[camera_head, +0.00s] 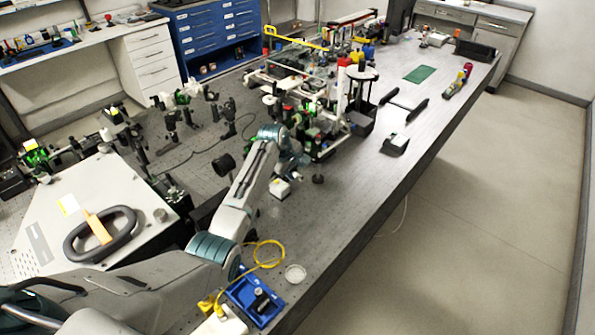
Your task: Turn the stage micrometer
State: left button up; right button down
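My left arm reaches in from the lower left over the bench. My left gripper (297,163) is at the arm's far end, beside the near edge of a crowded optical assembly (325,140). Its fingers are small and dark against the clutter, so I cannot tell whether they are open or shut. I cannot pick out the stage micrometer with certainty; it may be among the small parts of this assembly or hidden by the gripper. A small dark round part (318,179) is just right of the gripper. My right gripper is not in view.
A blue tray (254,298), a yellow cable (268,262) and a small white dish (295,273) are near the front. A white housing (45,215) with a black ring handle (80,247) stands at left.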

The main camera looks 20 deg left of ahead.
aim_at(299, 176)
pick_arm(q)
jog(key=shift+p+x, duration=0.3)
jog(key=shift+x, duration=1.7)
grip_shut()
